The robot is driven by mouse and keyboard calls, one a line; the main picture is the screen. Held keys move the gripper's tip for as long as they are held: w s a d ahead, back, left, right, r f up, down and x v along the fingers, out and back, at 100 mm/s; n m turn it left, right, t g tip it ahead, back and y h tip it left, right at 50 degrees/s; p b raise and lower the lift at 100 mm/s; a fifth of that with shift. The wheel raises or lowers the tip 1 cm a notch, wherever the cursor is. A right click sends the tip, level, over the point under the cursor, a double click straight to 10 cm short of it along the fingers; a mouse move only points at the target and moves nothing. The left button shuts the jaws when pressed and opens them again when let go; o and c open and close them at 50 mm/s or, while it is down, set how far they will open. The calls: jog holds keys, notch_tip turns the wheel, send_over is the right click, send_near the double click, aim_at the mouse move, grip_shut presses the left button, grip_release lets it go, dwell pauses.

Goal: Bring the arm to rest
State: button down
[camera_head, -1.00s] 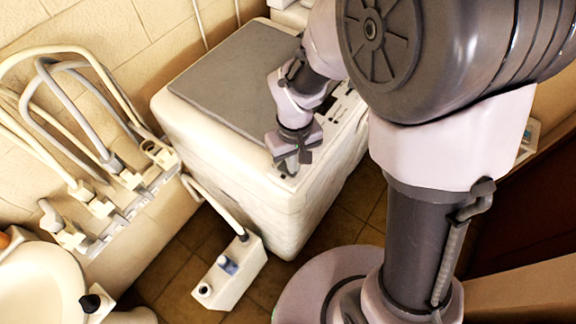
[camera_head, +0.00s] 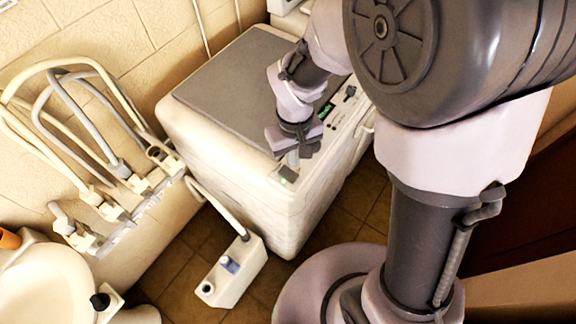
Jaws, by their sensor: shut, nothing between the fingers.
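My gripper (camera_head: 293,160) is shut and empty. It points down over the front left corner of the control panel of a white top-loading washing machine (camera_head: 240,175). My arm reaches from the upper right of the view, bent down over the machine.
The machine's grey lid (camera_head: 235,85) is closed, and a green display (camera_head: 326,109) glows on the panel. A white box (camera_head: 230,272) with a hose stands on the tiled floor.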

jog(key=shift+r, duration=0.7)
jog(key=s+d+r+m+t+y+b, duration=0.1)
jog(key=s+d+m+t+b, duration=0.2)
jog(key=b, duration=0.5)
jog(key=s+d+r+m+t+y+b, duration=0.1)
jog(key=s+d+m+t+b, duration=0.1)
jog(key=s+m+b, duration=0.3)
jog(key=s+d+b, duration=0.1)
jog(key=s+b, duration=0.2)
jog(key=shift+s+d+r+m+t+b, duration=0.15)
jog(key=shift+d+m+t+b, duration=0.15)
jog(key=shift+d+m+t, duration=0.1)
dwell(0.5)
